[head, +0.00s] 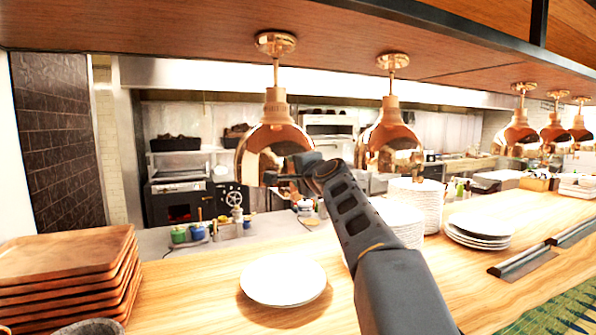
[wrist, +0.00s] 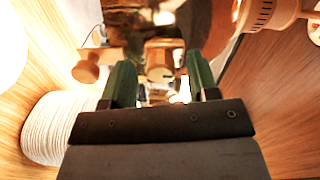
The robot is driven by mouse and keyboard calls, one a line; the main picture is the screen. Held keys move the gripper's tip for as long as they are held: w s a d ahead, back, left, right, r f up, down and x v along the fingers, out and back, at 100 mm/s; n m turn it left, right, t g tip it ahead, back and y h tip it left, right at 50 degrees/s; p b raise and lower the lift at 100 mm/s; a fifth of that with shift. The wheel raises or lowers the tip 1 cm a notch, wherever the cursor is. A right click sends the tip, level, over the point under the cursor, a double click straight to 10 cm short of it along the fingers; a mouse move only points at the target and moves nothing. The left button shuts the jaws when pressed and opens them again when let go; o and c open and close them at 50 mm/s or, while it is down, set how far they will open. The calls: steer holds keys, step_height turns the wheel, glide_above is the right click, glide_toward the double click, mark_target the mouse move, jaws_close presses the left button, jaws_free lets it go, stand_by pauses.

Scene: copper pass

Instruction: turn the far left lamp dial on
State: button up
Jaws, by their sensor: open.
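The far left copper lamp (head: 272,138) hangs from the wooden shelf on a short rod. My gripper (head: 283,172) is in front of its lower part and hides some of the shade. No dial can be made out on this lamp in the head view. In the wrist view my gripper (wrist: 161,82) is open, with its two green fingers apart. A short copper-coloured cylinder (wrist: 160,58), which looks like a knob, shows between the fingertips. I cannot tell whether the fingers touch it. Another knob-like piece (wrist: 86,70) is left of the left finger.
A second copper lamp (head: 391,135) hangs close to the right, with several more beyond. Below are a stack of wooden trays (head: 68,275), a white plate (head: 283,280) and plate stacks (head: 417,205) on the wooden counter (head: 200,300). The shelf (head: 180,30) runs overhead.

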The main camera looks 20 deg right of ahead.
steer(key=s+b, duration=0.4)
steer(key=s, duration=0.9)
steer(key=shift+s+r, duration=0.2)
steer(key=shift+s, duration=0.2)
steer(key=shift+a, duration=0.15)
